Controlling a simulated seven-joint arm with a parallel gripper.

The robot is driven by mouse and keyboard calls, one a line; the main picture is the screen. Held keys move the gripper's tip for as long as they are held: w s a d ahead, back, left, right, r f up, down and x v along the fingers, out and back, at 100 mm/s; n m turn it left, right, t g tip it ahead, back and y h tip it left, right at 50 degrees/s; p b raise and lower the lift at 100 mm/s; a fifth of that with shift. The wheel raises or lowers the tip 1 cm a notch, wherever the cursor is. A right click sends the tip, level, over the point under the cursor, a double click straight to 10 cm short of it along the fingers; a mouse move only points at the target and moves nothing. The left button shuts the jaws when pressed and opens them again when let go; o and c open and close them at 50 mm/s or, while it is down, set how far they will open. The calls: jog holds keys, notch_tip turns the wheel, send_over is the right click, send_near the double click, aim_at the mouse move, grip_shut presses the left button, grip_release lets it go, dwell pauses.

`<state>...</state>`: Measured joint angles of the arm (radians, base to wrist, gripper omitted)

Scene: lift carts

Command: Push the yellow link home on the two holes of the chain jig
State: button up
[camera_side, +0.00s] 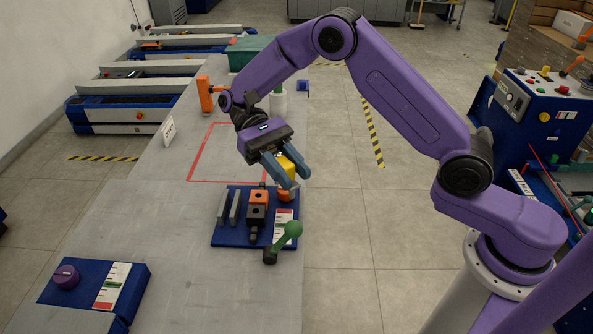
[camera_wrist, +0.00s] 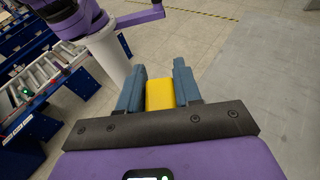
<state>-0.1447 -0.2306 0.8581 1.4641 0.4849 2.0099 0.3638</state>
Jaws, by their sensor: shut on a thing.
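The yellow link (camera_side: 287,167) is between the fingers of my gripper (camera_side: 292,177), which is shut on it. The wrist view shows the yellow link (camera_wrist: 160,95) held between the two blue-grey fingers of my gripper (camera_wrist: 158,88). The chain jig (camera_side: 222,238) is a blue plate on the grey table, with orange and dark blocks (camera_side: 258,205) in its middle. My gripper is tilted over the jig's far right part. An orange part (camera_side: 285,194) shows just below the fingertips. I cannot see the two holes clearly, nor whether the link touches them.
Two grey bars (camera_side: 230,207) stand on the jig's left side. A green-handled lever (camera_side: 285,238) is at its near right corner. A blue box with a purple knob (camera_side: 95,285) sits at the near left. A red outlined area (camera_side: 205,165) and a white cylinder (camera_side: 278,104) lie beyond.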

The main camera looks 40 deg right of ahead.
jog(key=shift+w+a+r+m+y, duration=0.2)
jog(key=shift+w+m+y, duration=0.25)
jog(key=shift+y, duration=0.15)
jog(key=shift+w+a+r+m+y, duration=0.2)
jog(key=shift+w+m+y, duration=0.25)
jog(key=shift+y, duration=0.15)
jog(key=w+a+r+m+t+y, duration=0.1)
jog(key=w+r+m+t+y, duration=0.3)
jog(key=w+m+y, duration=0.25)
notch_tip(320, 180, down, 8)
jog(key=w, duration=0.1)
jog(key=shift+r, duration=0.15)
jog(key=shift+a, duration=0.1)
jog(key=shift+f, duration=2.75)
jog(key=shift+f, duration=2)
jog(key=o, duration=1.6)
jog(key=shift+o, duration=0.2)
